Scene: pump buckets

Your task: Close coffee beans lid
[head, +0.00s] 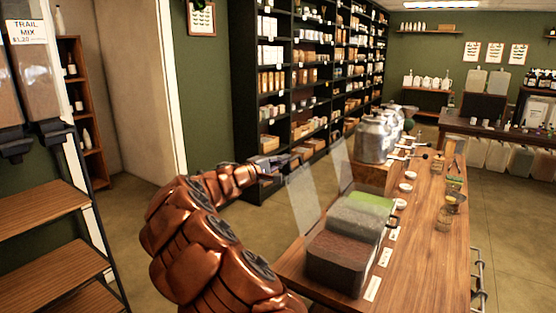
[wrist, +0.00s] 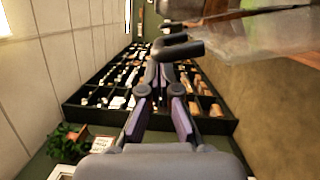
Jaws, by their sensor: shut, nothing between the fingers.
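An open-topped bin of dark brown contents (head: 340,262), which look like coffee beans, stands at the table's near left end. A clear lid panel (head: 303,200) stands raised and tilted along its left side. My gripper (head: 288,161) is beside the upper edge of this lid, on its left, well above the bin. In the wrist view my gripper (wrist: 166,70) has its fingers together and empty. A dark curved bar (wrist: 182,49), perhaps a lid handle, shows just beyond the fingertips; I cannot tell if they touch. A clear panel (wrist: 262,35) shows to the right.
More bins stand behind it, one with green contents (head: 368,200), with another raised clear panel (head: 341,165). Metal canisters (head: 372,140), small bowls and jars are further along the wooden table (head: 430,255). Shelves (head: 300,85) line the back. Floor left of the table is clear.

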